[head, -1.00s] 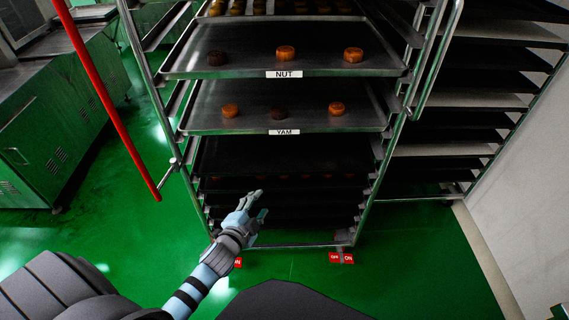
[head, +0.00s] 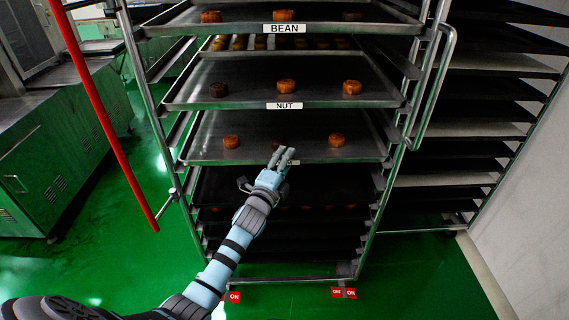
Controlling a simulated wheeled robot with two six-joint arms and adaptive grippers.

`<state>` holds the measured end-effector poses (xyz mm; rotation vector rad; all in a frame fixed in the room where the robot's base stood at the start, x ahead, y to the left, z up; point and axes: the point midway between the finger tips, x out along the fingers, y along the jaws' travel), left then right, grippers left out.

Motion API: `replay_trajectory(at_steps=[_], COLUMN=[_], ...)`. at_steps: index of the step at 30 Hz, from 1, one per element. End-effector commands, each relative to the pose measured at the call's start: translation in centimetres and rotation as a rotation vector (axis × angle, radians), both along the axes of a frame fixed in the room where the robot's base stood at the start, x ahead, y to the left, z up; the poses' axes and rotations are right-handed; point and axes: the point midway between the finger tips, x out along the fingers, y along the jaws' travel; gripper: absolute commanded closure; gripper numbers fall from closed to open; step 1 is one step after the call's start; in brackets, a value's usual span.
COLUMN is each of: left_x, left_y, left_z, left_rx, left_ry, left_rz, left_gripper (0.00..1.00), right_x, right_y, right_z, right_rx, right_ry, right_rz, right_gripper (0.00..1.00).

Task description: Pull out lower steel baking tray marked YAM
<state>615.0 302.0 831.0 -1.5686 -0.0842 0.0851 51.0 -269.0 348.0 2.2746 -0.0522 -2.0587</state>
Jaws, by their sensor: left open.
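The lower steel tray (head: 215,151) sits in the rack below the NUT tray. It bears mooncakes: an orange-brown one at left (head: 231,141), one at right (head: 336,140), and a dark one mostly hidden behind my fingers. Its YAM label, seen earlier, is now hidden by my left gripper. My left gripper (head: 276,166) is open in front of the tray's front edge, near its middle. I cannot tell whether it touches the edge. My right gripper is not in view.
The wheeled rack (head: 147,100) holds the NUT tray (head: 235,94) and BEAN tray (head: 220,27) above, with darker trays below. A red bar (head: 100,115) stands at left. Another rack (head: 470,130) is at right.

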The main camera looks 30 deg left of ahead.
Motion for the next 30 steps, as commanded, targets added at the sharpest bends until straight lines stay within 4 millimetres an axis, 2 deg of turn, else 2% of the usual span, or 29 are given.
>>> replay_trajectory(at_steps=[7,12,15,25,30], left_x=[0.1,0.1,0.1,-0.1,-1.4], left_y=[0.0,0.0,0.0,-0.1,-0.8], left_z=[0.0,0.0,0.0,0.0,0.0], left_rx=[-0.001,-0.001,-0.001,0.001,0.0], left_ry=[0.0,0.0,0.0,0.0,0.001], left_rz=[0.0,0.0,0.0,-0.001,-0.001], left_gripper=[0.61,0.88,1.0,1.0,1.0], right_x=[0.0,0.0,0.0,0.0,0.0], right_y=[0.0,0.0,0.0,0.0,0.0], right_z=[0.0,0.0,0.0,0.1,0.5], right_rx=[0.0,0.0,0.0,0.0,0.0], right_ry=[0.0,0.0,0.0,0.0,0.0], right_rz=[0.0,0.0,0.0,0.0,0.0], right_gripper=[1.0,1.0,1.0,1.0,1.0])
